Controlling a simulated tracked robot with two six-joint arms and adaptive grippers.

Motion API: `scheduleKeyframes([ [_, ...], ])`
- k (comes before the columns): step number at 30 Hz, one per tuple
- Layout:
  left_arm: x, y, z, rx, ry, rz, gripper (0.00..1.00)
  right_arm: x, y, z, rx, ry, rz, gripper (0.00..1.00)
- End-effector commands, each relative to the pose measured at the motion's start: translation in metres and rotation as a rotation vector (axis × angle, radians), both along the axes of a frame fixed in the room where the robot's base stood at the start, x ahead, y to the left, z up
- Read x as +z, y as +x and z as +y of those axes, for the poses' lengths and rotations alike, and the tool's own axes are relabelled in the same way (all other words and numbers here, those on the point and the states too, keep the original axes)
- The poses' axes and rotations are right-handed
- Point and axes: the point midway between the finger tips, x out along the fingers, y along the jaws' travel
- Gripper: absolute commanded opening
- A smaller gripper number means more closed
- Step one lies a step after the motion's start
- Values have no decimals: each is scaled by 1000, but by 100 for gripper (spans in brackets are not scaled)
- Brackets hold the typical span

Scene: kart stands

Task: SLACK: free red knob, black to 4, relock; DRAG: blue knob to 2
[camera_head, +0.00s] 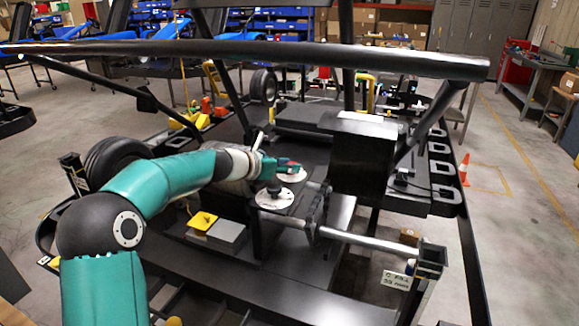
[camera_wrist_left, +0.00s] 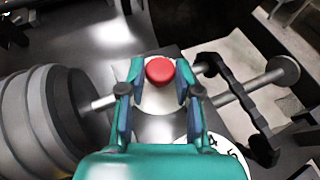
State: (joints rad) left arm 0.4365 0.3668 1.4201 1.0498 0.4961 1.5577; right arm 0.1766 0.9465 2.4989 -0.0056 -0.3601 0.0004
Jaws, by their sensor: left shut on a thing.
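The red knob (camera_wrist_left: 160,70) sits over a pale disc (camera_wrist_left: 160,98) and shows between the two fingers of my left gripper (camera_wrist_left: 158,88) in the left wrist view. In the head view my left gripper (camera_head: 277,165) is at the knob, shut on it, and covers part of it. The black knob (camera_head: 274,187) stands on a white round dial (camera_head: 272,201), nearer than the gripper. In the left wrist view part of the numbered dial (camera_wrist_left: 228,158) shows at the bottom, partly hidden by my gripper. I cannot make out a blue knob or the dial settings. My right gripper is not in view.
A long black bar (camera_head: 250,49) crosses the upper head view. A dark box (camera_head: 360,158) stands right of the dials. A silver rod (camera_head: 370,244) lies in front of it. A yellow-topped grey box (camera_head: 215,232) sits left of the dials.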

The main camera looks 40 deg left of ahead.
Motion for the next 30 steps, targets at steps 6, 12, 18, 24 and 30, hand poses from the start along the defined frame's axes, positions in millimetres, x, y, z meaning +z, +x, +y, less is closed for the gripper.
scheduleKeyframes([
  [6, 2, 0, 2, -22, -2, -2, 0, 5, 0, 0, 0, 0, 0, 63],
  [12, 4, 0, 4, -83, -2, -1, 0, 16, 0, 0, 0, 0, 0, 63],
  [18, 8, 1, 8, -217, -2, 0, 0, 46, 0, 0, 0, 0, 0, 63],
  [24, 9, 3, 10, -379, -3, 0, 0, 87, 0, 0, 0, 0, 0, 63],
  [30, 5, 4, 12, -484, 0, -2, 0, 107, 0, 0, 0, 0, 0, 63],
])
